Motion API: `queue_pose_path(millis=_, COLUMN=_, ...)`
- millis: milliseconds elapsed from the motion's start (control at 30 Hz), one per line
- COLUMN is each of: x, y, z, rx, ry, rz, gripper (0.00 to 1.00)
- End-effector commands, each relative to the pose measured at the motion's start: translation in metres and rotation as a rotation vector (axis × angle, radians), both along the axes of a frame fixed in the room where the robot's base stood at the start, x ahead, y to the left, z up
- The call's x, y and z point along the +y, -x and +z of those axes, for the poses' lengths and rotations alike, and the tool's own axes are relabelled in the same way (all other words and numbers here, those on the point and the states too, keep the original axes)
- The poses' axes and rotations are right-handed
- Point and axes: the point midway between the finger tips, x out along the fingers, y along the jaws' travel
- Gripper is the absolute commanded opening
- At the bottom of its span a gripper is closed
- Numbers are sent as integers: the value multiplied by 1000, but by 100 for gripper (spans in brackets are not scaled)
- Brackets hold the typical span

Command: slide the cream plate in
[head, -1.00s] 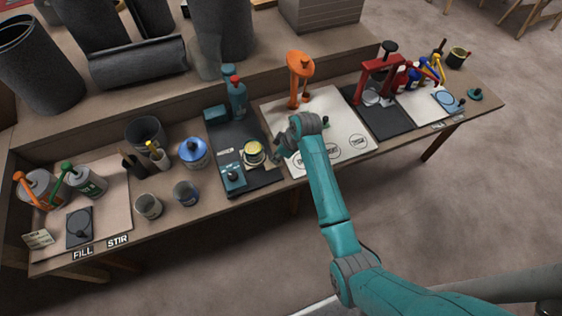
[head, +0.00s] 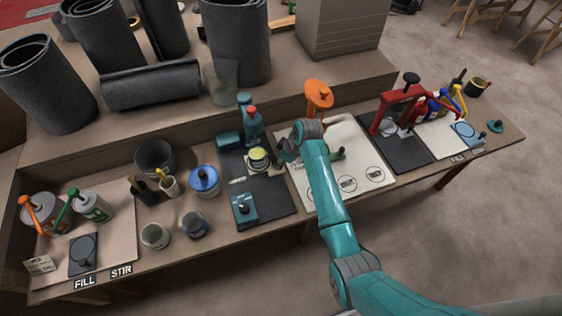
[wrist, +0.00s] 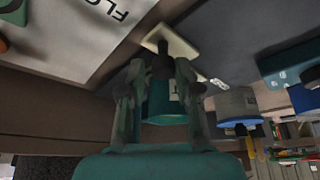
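The cream plate (wrist: 178,42) shows in the wrist view beyond my fingertips, with a dark knob (wrist: 162,62) standing from it. In the head view its cream edge shows beside the yellow-topped tin (head: 258,157), which stands on or against it over the dark mat (head: 272,201). My gripper (wrist: 161,66) has its fingers on both sides of the knob and appears closed on it. In the head view my gripper (head: 284,150) is just right of the tin, and my wrist hides part of the plate. A teal block (head: 245,207) sits at the mat's front.
A teal bottle (head: 252,126) and a teal box (head: 229,141) stand at the mat's back. The blue tin (head: 204,181) and grey cups (head: 155,236) are to the left. A white board (head: 377,177) with an orange stand (head: 318,97) is to the right.

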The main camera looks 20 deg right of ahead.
Motion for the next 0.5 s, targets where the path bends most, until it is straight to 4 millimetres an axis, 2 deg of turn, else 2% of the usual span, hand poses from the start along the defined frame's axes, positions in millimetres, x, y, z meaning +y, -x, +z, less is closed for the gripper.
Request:
queue_pose_path(millis=367, x=0, y=1, z=2, rx=2, ry=-1, rz=1, gripper=48)
queue_pose_path(millis=500, x=-4, y=3, z=12, rx=1, ry=-1, rz=0, gripper=48)
